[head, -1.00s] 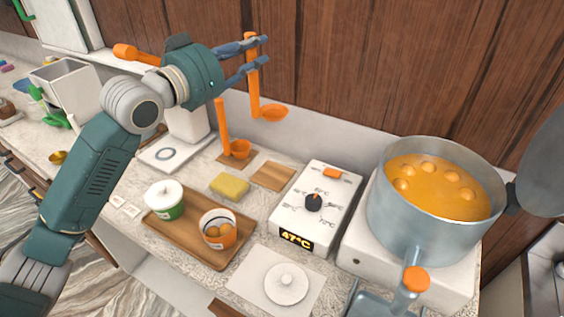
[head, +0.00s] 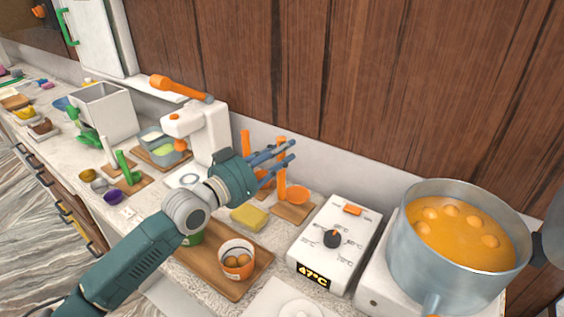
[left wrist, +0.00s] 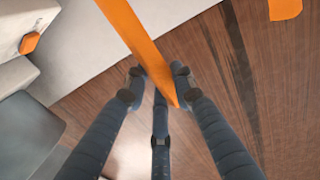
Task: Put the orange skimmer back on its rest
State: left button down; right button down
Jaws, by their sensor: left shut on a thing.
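The orange skimmer (head: 282,178) hangs roughly upright from my left gripper (head: 284,155), which is shut on its upper handle. Its round orange head shows at the bottom, over a small wooden rest (head: 291,213); I cannot tell whether it touches the wood. In the left wrist view the orange handle (left wrist: 135,35) runs between the fingers (left wrist: 160,92). Another orange utensil (head: 246,146) stands just left, its lower part mostly hidden by my gripper. My right gripper is not in view.
A yellow sponge (head: 248,217) and a wooden tray (head: 228,287) with a tub of orange balls (head: 237,261) lie in front. A white control box (head: 334,243) and a large pot (head: 440,262) stand right. The wood wall (head: 330,100) is close behind.

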pick_arm(q)
notch_tip(320, 180, down, 3)
jog(key=shift+f, duration=0.15)
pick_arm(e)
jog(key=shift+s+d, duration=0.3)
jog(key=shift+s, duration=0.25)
pick_arm(q)
jog(key=shift+f, duration=0.15)
jog(key=c, duration=1.4)
grip_release()
jog(key=shift+c, duration=0.2)
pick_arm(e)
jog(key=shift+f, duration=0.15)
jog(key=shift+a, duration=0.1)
